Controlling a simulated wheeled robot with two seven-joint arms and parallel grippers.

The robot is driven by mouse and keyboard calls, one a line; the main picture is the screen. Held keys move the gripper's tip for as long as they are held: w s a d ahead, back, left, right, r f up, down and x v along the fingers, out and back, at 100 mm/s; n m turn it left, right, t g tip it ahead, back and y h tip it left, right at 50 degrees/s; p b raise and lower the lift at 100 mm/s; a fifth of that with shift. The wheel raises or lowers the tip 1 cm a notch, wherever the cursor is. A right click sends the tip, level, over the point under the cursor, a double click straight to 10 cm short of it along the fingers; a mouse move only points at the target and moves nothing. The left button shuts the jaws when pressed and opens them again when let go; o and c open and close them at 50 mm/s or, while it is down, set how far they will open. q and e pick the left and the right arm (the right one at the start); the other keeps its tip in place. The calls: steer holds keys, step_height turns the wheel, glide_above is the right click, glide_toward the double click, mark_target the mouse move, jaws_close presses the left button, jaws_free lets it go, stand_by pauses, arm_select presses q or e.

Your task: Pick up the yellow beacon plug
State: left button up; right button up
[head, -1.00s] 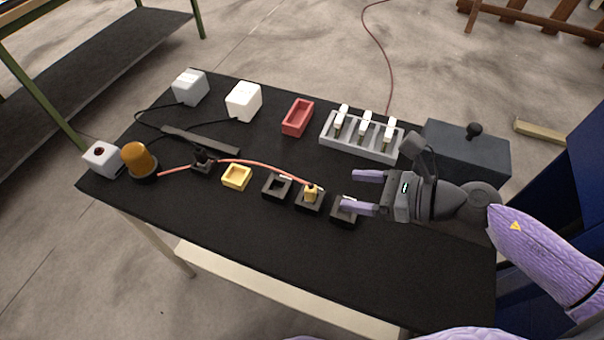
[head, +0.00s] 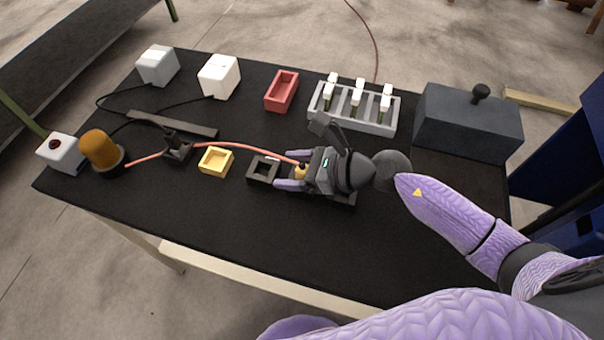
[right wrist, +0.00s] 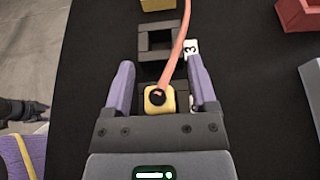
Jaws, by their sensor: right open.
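The yellow beacon plug (head: 300,171) sits in a dark socket block, with an orange cable (head: 235,148) running left from it to the area of the orange beacon (head: 101,151). In the right wrist view the plug (right wrist: 168,101) shows as a yellow square with a dark round top where the cable enters. My right gripper (head: 287,172) is open with its lilac fingers on either side of the plug; in the right wrist view a gap shows between the plug and each finger (right wrist: 161,88). The gripper's body hides part of the plug's block.
An empty dark block (head: 263,170) and a yellow tray (head: 215,161) lie left of the plug. Behind are a red bin (head: 282,91), a grey rack (head: 388,123) with several white plugs, and a dark box (head: 467,123). The table's front is clear.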

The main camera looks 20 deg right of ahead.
steer(key=c, duration=0.3)
jaws_close()
